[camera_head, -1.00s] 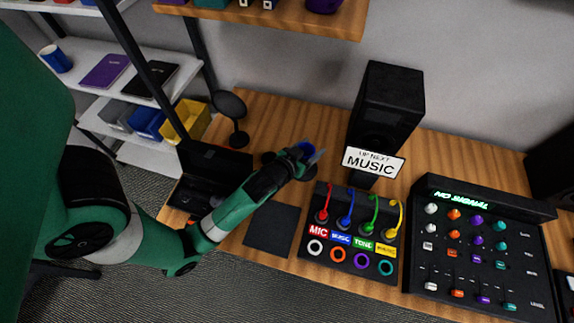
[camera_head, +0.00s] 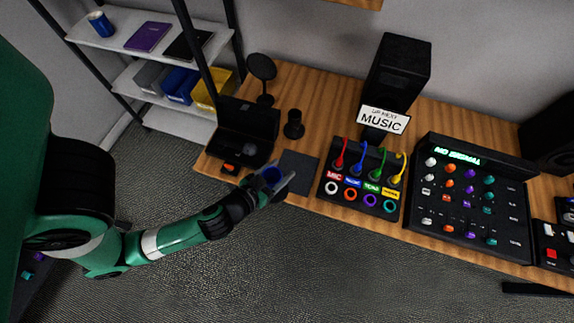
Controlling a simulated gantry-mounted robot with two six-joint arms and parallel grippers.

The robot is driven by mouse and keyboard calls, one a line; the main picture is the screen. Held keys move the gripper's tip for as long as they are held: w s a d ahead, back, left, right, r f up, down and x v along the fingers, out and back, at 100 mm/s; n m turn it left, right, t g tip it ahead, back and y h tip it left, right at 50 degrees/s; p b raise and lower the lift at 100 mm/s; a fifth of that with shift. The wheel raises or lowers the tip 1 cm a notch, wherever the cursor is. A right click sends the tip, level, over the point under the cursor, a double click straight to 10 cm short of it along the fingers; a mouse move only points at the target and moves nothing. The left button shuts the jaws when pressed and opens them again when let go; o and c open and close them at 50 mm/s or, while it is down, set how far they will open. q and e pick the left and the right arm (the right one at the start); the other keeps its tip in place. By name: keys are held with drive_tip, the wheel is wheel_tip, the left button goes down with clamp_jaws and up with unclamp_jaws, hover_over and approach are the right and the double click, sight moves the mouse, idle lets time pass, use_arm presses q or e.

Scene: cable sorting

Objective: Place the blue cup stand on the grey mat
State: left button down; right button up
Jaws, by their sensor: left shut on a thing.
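My left gripper (camera_head: 277,181) is shut on the blue cup stand (camera_head: 271,174), whose dark blue, rounded top shows between the fingers. The fingers hide most of the stand. The dark grey mat (camera_head: 300,174) lies flat on the wooden desk, left of the cable box. The gripper and stand appear over the mat's left front corner, at the desk's front edge. I cannot tell whether the stand touches the mat. My right gripper is not in view.
An open black case (camera_head: 246,125) stands left of the mat. A black cylinder (camera_head: 293,127) stands behind it. The cable box (camera_head: 360,178), with several coloured plugs, is just right of it. A speaker (camera_head: 398,75) and mixer (camera_head: 466,192) stand farther right.

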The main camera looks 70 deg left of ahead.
use_arm(q)
drive_tip(key=shift+d+r+m+t, duration=0.2)
drive_tip(key=shift+d+m+t, duration=0.1)
drive_tip(key=shift+d, duration=0.05)
drive_tip(key=shift+w+a, duration=0.15)
drive_tip(key=shift+w, duration=0.05)
drive_tip(key=shift+w+a+f, duration=0.25)
drive_tip(key=shift+w+a, duration=0.15)
drive_tip(key=shift+w+a+f+b, duration=0.45)
drive_tip(key=shift+w+a+f, duration=1.1)
drive_tip(key=shift+f, duration=0.6)
drive_tip(key=shift+w+a+f+b, duration=0.5)
drive_tip(key=shift+w+a+f, duration=1.05)
drive_tip(key=shift+f, duration=0.65)
drive_tip(key=shift+w+a+f+b, duration=0.45)
drive_tip(key=shift+w+a+f, duration=1.05)
drive_tip(key=shift+f, duration=0.65)
drive_tip(key=shift+c, duration=0.6)
unclamp_jaws()
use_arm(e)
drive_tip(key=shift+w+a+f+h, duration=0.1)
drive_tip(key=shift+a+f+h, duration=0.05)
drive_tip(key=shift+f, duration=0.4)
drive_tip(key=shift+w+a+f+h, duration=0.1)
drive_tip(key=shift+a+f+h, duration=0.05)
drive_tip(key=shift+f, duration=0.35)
